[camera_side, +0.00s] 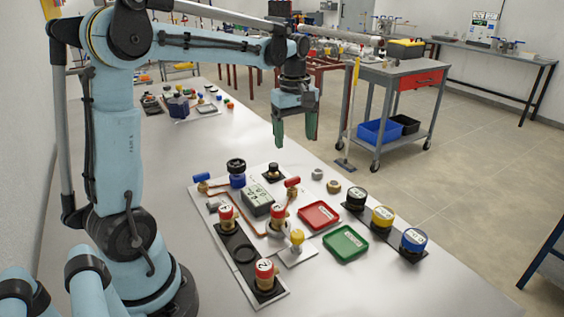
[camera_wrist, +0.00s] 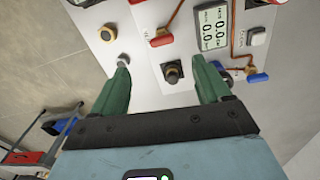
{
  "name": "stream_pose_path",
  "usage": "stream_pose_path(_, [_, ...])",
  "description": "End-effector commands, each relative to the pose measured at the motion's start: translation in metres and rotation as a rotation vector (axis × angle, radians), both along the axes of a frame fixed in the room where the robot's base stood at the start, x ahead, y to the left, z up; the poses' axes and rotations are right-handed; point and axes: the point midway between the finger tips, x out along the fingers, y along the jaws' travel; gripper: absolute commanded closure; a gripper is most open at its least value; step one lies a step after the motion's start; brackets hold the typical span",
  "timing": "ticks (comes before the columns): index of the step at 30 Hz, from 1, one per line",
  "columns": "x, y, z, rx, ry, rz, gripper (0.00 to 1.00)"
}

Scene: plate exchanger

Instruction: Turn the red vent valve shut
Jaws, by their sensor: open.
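A red lever handle (camera_side: 292,182) sits on a valve on the copper pipe, right of the display box in the side view. In the wrist view, the red handle (camera_wrist: 161,41) lies just beyond the space between my fingertips. Its label is too small to read. My gripper (camera_side: 296,132) hangs well above the board, pointing down. Its green fingers are apart and empty, touching nothing; they also frame the lower part of the wrist view (camera_wrist: 162,70).
A black knob (camera_side: 273,171), a display box (camera_side: 257,199) and a blue body with a black handwheel (camera_side: 236,167) stand near the valve. Red (camera_side: 319,215) and green (camera_side: 346,243) trays lie in front. A blue lever (camera_wrist: 257,77) shows in the wrist view. Air around my gripper is clear.

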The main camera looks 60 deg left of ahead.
Motion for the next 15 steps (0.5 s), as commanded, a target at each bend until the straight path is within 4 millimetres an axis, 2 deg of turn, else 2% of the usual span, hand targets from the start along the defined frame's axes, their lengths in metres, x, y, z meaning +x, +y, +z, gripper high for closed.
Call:
stream_pose_path(3, [0.004, 0.010, -0.003, -0.012, 0.027, 0.077, 0.23])
stream_pose_path(8, [0.004, 0.012, -0.010, -0.015, 0.037, 0.102, 0.23])
stream_pose_path(15, [0.005, 0.012, -0.042, -0.015, 0.035, 0.099, 0.23])
